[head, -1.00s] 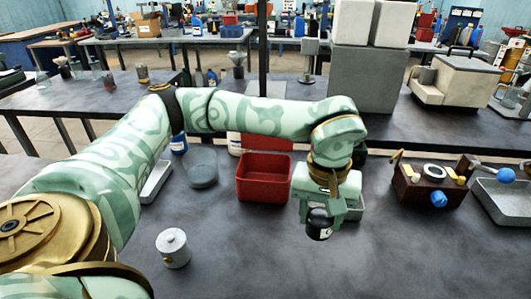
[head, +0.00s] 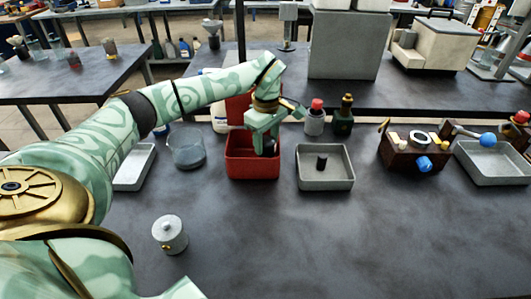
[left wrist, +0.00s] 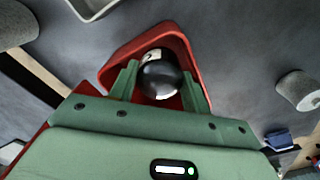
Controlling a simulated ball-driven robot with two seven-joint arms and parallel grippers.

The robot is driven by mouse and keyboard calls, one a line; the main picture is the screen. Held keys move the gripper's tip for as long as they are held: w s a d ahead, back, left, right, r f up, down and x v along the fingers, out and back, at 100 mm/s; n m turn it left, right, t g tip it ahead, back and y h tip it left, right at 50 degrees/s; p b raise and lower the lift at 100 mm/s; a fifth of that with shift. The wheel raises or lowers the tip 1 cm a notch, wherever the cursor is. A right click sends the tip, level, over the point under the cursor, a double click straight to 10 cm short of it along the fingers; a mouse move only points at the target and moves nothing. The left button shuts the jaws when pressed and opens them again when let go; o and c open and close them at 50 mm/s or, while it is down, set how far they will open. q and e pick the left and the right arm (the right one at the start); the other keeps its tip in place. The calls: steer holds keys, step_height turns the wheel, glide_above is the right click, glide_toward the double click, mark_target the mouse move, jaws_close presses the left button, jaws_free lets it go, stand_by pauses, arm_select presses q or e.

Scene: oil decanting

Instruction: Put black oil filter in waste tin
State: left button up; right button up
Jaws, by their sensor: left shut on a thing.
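My left gripper (head: 266,138) is at the red open tin (head: 252,170), coming down over it from the back. It is shut on the black oil filter (left wrist: 160,80), a round dark body with a light label patch. In the left wrist view the filter sits between the two green fingers, within the outline of the red tin (left wrist: 125,62). In the head view the filter (head: 268,147) is mostly hidden by the gripper. I cannot tell how deep in the tin's opening it hangs. My right gripper is not in view.
A grey tray (head: 325,181) with a small black piece stands right of the tin. A glass bowl (head: 187,150) is to the left. Bottles (head: 343,122) stand behind. A lidded grey pot (head: 169,235) is at front left. The front middle of the table is clear.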

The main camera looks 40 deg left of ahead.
mark_target(264, 150)
arm_select(q)
steer(key=shift+w+a+f+b, duration=0.15)
steer(key=shift+w+a+f, duration=0.15)
steer(key=shift+f, duration=0.2)
steer(key=shift+w+a+f+b, duration=0.15)
steer(key=shift+a+f, duration=0.15)
steer(key=shift+f, duration=0.15)
steer(key=f, duration=0.1)
steer(key=f+b, duration=0.1)
steer(key=f, duration=0.2)
steer(key=shift+w+a+b, duration=0.15)
steer(key=shift+a+b, duration=0.1)
steer(key=shift+b, duration=0.1)
steer(key=shift+r, duration=0.15)
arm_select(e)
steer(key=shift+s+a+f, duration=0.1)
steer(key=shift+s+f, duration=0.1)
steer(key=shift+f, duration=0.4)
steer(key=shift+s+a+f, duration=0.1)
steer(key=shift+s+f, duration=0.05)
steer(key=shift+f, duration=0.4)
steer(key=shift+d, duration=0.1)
arm_select(q)
steer(key=o, duration=0.8)
steer(key=shift+o, duration=0.2)
